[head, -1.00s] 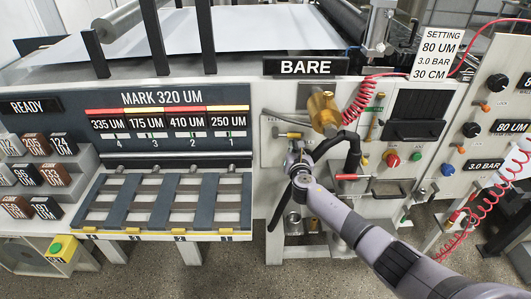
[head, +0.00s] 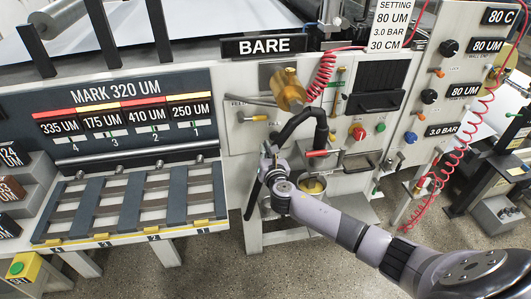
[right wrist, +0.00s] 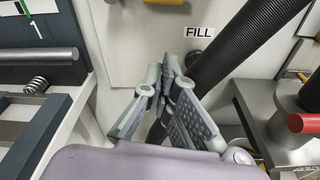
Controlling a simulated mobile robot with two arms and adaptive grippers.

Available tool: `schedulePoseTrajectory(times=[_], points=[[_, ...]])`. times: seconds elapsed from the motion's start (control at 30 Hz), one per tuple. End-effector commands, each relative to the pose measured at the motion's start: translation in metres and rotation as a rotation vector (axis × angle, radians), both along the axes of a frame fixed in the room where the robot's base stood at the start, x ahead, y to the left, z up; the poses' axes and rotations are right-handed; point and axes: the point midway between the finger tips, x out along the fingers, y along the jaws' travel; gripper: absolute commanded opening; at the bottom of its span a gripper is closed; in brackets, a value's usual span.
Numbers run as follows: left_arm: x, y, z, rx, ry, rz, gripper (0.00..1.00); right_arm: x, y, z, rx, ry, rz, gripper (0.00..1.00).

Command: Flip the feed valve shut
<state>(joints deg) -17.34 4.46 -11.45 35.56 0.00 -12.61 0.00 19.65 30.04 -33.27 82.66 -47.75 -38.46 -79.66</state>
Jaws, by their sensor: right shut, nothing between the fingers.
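The lever with a short yellow grip (head: 259,118), which looks like the feed valve, sticks out sideways from the pale panel, left of the black hose. It lies about level. A yellow part (right wrist: 163,2) at the top edge of the right wrist view is probably this grip. My right gripper (head: 268,150) is below the lever, apart from it, in front of the panel. In the right wrist view its fingers (right wrist: 170,65) are together with nothing between them. My left gripper is not in view.
A thick black hose (head: 300,122) runs down from the brass fitting (head: 290,90) just right of my gripper. A red-handled part (head: 317,153) juts out to the right. The slotted rack (head: 137,205) stands at left. A FILL label (right wrist: 198,32) is on the panel.

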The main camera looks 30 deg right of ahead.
Motion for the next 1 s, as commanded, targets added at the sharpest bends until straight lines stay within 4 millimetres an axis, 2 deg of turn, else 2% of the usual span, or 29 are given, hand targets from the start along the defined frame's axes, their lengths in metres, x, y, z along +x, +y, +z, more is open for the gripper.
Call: schedulePoseTrajectory(times=[0.23, 0.77, 0.87, 0.97, 1.0], points=[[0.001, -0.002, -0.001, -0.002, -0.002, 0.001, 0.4, -0.017, 0.005, 0.002, 0.0, 0.0, 0.001, 0.0], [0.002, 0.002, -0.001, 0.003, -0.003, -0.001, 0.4, -0.017, 0.005, 0.002, 0.001, 0.0, 0.0, 0.0], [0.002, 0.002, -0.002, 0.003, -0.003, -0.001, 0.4, -0.02, 0.004, -0.011, 0.033, 0.018, -0.007, 0.0], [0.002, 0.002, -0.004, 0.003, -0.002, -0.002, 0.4, -0.03, 0.0, -0.051, 0.142, 0.069, -0.035, 0.0], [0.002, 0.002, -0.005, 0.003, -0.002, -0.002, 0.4, -0.037, -0.001, -0.073, 0.209, 0.098, -0.055, 0.0]])
